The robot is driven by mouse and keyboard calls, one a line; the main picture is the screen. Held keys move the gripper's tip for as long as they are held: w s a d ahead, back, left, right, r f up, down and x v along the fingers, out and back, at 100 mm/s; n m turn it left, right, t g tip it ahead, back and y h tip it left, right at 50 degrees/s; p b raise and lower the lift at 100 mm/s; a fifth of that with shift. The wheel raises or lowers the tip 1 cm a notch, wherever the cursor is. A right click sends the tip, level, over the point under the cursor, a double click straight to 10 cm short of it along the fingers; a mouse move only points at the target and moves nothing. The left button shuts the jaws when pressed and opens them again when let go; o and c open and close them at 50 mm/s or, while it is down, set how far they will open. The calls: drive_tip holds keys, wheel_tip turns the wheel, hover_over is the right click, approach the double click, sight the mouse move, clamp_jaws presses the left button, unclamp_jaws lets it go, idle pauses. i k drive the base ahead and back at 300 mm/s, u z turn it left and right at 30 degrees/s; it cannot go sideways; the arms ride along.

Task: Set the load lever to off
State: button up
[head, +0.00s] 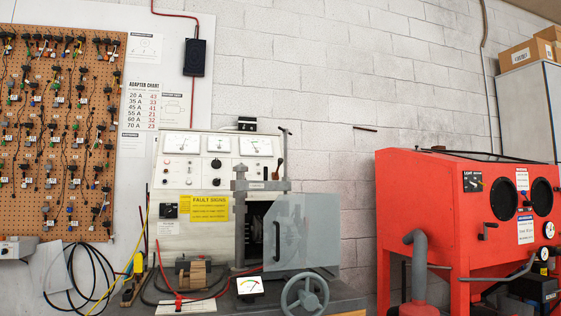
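The test bench stands in the middle, with a white panel (210,165) carrying meters and knobs. A short lever with a brown grip (278,162) stands at the panel's right edge, beside a grey clamp post. It may be the load lever, but no label on it is readable. A tall thin grey rod (287,150) with a bent top rises just right of it. The off position cannot be made out. My gripper is not in view.
A clear guard with a black handle (276,242) and a grey handwheel (305,293) are at the bench front. Cables and a small meter (249,287) lie on the bench. A red blasting cabinet (440,220) stands right, with a gap between.

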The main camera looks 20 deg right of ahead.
sight(279, 160)
drive_tip(key=z, duration=0.55)
drive_tip(key=k, duration=1.3)
drive_tip(key=z, duration=1.15)
drive_tip(key=i, duration=1.05)
drive_tip(key=z, duration=0.45)
drive_tip(key=i, duration=1.4)
drive_tip(key=u, duration=1.2)
drive_tip(key=i, duration=0.8)
drive_tip(key=u, duration=0.9)
